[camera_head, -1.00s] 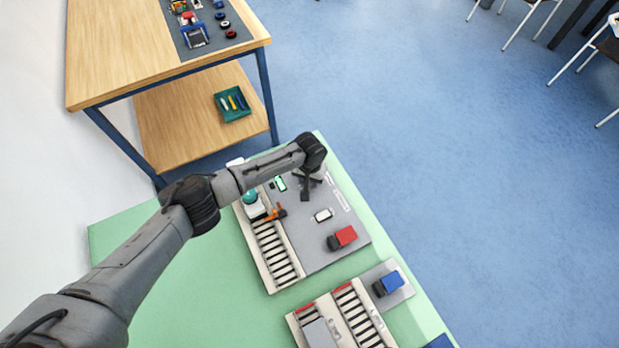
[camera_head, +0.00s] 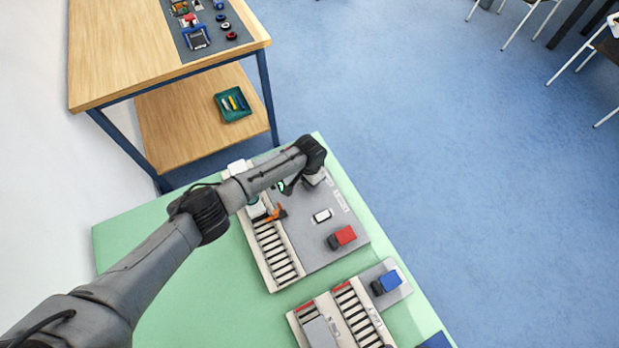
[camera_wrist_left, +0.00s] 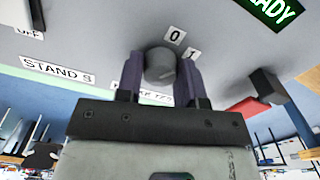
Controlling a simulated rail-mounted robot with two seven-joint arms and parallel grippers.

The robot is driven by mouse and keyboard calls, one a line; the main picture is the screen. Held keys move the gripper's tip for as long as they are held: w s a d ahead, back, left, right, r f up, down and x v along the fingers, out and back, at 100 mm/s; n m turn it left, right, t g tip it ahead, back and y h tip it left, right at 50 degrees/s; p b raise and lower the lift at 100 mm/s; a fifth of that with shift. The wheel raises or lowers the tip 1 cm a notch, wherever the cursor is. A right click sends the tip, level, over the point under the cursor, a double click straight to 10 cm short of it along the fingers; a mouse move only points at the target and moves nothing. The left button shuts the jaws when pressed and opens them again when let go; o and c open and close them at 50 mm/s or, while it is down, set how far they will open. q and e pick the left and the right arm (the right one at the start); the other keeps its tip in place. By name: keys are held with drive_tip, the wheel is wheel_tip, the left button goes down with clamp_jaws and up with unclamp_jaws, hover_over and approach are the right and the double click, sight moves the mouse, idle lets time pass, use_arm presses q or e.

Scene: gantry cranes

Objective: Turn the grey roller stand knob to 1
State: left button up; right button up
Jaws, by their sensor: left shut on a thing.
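The grey roller stand knob (camera_wrist_left: 160,66) is a round grey knob on a light grey panel in the left wrist view. Small white labels reading 0 (camera_wrist_left: 175,35) and 1 (camera_wrist_left: 190,53) sit beside it. My left gripper (camera_wrist_left: 162,74) has one dark finger on each side of the knob and is shut on it. I cannot tell clearly which label the knob's mark faces. In the head view, my left arm's wrist hides the knob and most of the gripper. My right gripper is not in view.
A READY sign (camera_wrist_left: 270,10) and a STAND label (camera_wrist_left: 58,71) are on the panel. Green table (camera_head: 190,285) is bare at left.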

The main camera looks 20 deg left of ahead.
use_arm(q)
drive_tip(key=m, duration=0.3)
drive_tip(key=shift+m, duration=0.5)
idle(0.4)
drive_tip(key=o, duration=0.9)
drive_tip(key=shift+r+p, duration=0.25)
drive_tip(key=shift+p, duration=0.05)
wheel_tip(320, 180, up, 13)
drive_tip(key=shift+r+p, duration=0.15)
drive_tip(key=shift+p, duration=1.05)
